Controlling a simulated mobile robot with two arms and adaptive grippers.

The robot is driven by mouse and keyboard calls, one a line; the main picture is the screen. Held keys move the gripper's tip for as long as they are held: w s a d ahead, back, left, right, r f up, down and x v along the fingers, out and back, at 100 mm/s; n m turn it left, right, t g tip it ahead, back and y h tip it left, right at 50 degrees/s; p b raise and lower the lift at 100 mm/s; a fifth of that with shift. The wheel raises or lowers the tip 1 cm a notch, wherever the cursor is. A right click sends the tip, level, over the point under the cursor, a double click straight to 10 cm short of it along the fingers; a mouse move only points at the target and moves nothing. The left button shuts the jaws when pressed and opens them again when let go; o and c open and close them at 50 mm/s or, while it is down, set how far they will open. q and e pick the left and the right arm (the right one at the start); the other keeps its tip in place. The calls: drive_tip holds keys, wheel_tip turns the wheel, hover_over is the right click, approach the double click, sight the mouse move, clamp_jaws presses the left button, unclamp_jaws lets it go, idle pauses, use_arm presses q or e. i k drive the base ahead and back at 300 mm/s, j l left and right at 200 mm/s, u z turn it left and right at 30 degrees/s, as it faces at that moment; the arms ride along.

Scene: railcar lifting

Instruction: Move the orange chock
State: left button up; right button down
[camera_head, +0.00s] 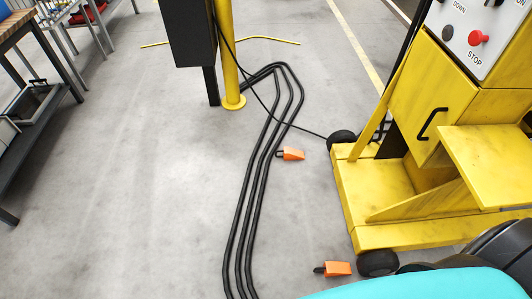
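Two orange chocks lie on the grey concrete floor, each with a short black end pointing left. The farther orange chock (294,154) lies beside the black cables, a little left of the far wheel of the yellow lifting machine (384,236). The nearer orange chock (338,269) lies just left of the machine's near black wheel (378,263), close to the bottom edge. It cannot be told whether either chock touches a wheel or cable. Neither of my grippers shows in this view.
Several black cables (254,180) run along the floor from a yellow post (227,50) beside a dark cabinet (190,32). The machine has a control panel (482,35) with a red stop button. Benches and shelves (38,100) stand at the left. The left-centre floor is clear.

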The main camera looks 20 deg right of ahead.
sight(289, 154)
drive_tip(key=i+j, duration=0.35)
drive_tip(key=i, duration=0.15)
drive_tip(key=i+j, duration=0.4)
drive_tip(key=i, duration=0.15)
drive_tip(key=i+l, duration=0.85)
drive_tip(key=i, duration=0.1)
